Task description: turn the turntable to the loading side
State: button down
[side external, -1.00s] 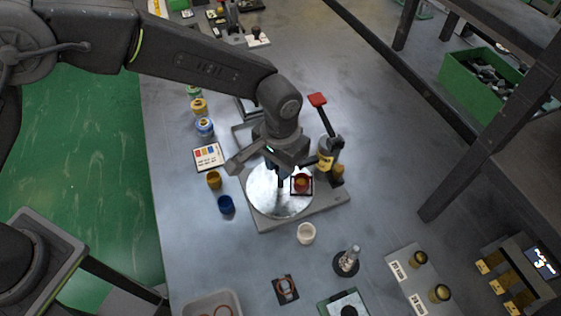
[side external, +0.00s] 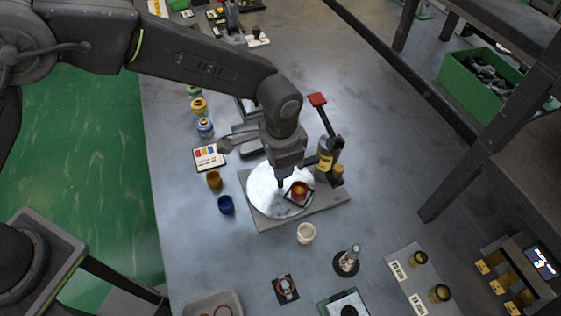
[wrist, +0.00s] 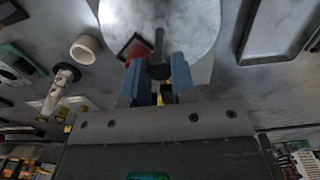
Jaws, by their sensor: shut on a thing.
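The turntable (side external: 262,198) is a round silvery disc on a grey base plate (side external: 325,203). A dark square nest (side external: 291,203) with an orange-red round part (side external: 299,189) sits on the disc's right side, turned at an angle. My gripper (side external: 281,183) is over the disc, left of the nest. In the wrist view the disc (wrist: 195,25) is at the top, and the blue-grey fingers of my gripper (wrist: 159,76) are around a dark upright peg (wrist: 158,48). The fingers are shut on this peg. Its foot is partly hidden by the fingers.
A press with a red-tipped lever (side external: 318,100) stands at the disc's right rear. A white cup (side external: 306,233) is in front, and blue (side external: 226,205) and amber (side external: 213,180) cups are on the left.

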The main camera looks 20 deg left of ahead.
jog(key=shift+w+r+m, duration=0.1)
jog(key=shift+m, duration=3.3)
jog(key=shift+d+m, duration=0.1)
jog(key=shift+m, duration=3.4)
jog(key=c, duration=1.2)
grip_release()
notch_tip(320, 180, up, 14)
jog(key=shift+f, duration=0.1)
